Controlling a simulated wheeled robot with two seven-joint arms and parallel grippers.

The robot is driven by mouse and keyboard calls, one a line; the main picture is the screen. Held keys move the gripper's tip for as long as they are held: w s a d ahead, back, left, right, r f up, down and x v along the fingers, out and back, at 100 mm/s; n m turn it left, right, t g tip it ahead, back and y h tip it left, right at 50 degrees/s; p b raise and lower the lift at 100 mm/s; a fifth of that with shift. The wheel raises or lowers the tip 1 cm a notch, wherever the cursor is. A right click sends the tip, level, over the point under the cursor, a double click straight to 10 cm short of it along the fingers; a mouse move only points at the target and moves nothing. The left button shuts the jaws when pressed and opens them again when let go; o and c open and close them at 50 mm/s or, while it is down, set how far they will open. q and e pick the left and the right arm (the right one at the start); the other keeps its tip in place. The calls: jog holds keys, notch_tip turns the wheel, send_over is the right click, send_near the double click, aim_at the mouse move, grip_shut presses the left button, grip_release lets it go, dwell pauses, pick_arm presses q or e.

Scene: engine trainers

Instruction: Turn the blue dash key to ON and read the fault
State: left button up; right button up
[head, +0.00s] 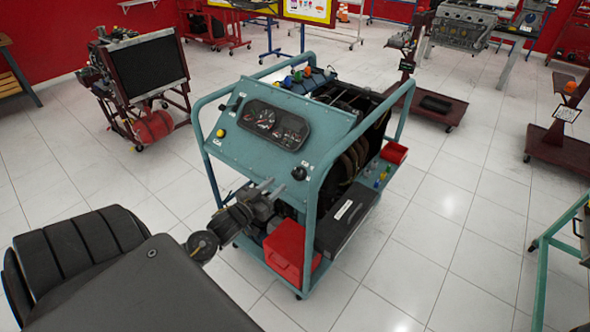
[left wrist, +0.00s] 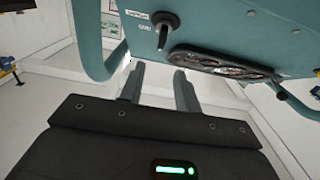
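The teal engine trainer (head: 345,125) stands mid-view with a sloping dash panel (head: 243,155). A dark gauge cluster (head: 275,125) is set in the panel and shows in the left wrist view (left wrist: 222,64). A black knob or key switch (head: 299,173) sits at the panel's lower right, by small labels; the left wrist view shows it as a dark stalk (left wrist: 166,36). No blue key can be made out, and its setting is unclear. My left gripper (head: 272,184) is open and empty, just off the panel's lower edge, left of the knob. My right gripper is not in view.
A red box (head: 290,250) and a black case (head: 346,218) sit low on the trainer's front. The teal tube frame (head: 320,195) rises close to the knob's right. Other stands, such as a radiator stand (head: 148,68), are farther back.

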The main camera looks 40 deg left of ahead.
aim_at(294, 170)
pick_arm(q)
jog(key=w+p, duration=0.2)
jog(key=w, duration=0.7)
jog(key=shift+w+a, duration=0.1)
jog(key=shift+w, duration=0.2)
jog(key=shift+w+f, duration=0.1)
jog(key=shift+w, duration=0.5)
jog(key=shift+c, duration=0.4)
grip_shut()
